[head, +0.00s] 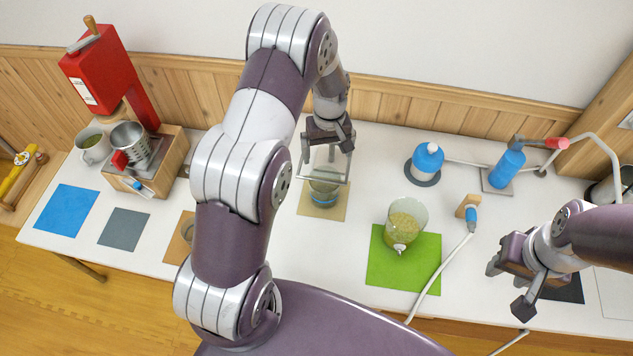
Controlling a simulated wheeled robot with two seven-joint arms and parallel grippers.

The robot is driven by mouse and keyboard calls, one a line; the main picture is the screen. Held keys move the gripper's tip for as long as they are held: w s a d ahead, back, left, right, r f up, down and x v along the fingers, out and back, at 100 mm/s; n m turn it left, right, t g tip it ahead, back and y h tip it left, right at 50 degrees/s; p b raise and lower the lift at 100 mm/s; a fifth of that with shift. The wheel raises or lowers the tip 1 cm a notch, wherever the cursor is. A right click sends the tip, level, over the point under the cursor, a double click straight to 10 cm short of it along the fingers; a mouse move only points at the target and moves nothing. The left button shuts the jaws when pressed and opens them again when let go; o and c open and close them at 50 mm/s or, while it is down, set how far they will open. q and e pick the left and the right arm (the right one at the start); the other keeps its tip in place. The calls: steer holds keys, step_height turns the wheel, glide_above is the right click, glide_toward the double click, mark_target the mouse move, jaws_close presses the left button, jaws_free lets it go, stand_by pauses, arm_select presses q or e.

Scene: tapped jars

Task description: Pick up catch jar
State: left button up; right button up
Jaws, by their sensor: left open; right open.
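A clear jar (323,198) with a bluish band near its base stands on a tan mat (305,210) at the back middle of the table. My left gripper (327,170) is open at the top of this jar and partly hides it. I cannot tell whether the fingers touch it. A second clear jar (405,222), holding yellow-green contents and with a small tap low at its front, stands on a green mat (425,272). The pictures do not say which is the catch jar. My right gripper (507,287) is open and empty at the front right.
A blue bottle (427,160) and a blue tool with a red handle (507,168) stand at the back right. A blue nozzle with a white hose (471,219) is beside the green mat. A red machine (108,75) and a mug (93,146) are at the left.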

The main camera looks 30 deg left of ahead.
arm_select(q)
steer(key=n, duration=0.2)
steer(key=n+p, duration=0.2)
steer(key=p, duration=0.1)
glide_above(325, 178)
steer(key=s+d, duration=0.1)
steer(key=s, duration=0.2)
step_height(325, 178, down, 12)
steer(key=shift+s+d+f+n, duration=0.2)
steer(key=shift+f+n, duration=0.1)
steer(key=shift+f, duration=0.2)
steer(key=c, duration=1.2)
arm_select(e)
steer(key=r, duration=0.3)
steer(key=shift+w+a+r, duration=0.1)
steer(key=shift+w+r, duration=0.1)
steer(key=shift+w, duration=0.05)
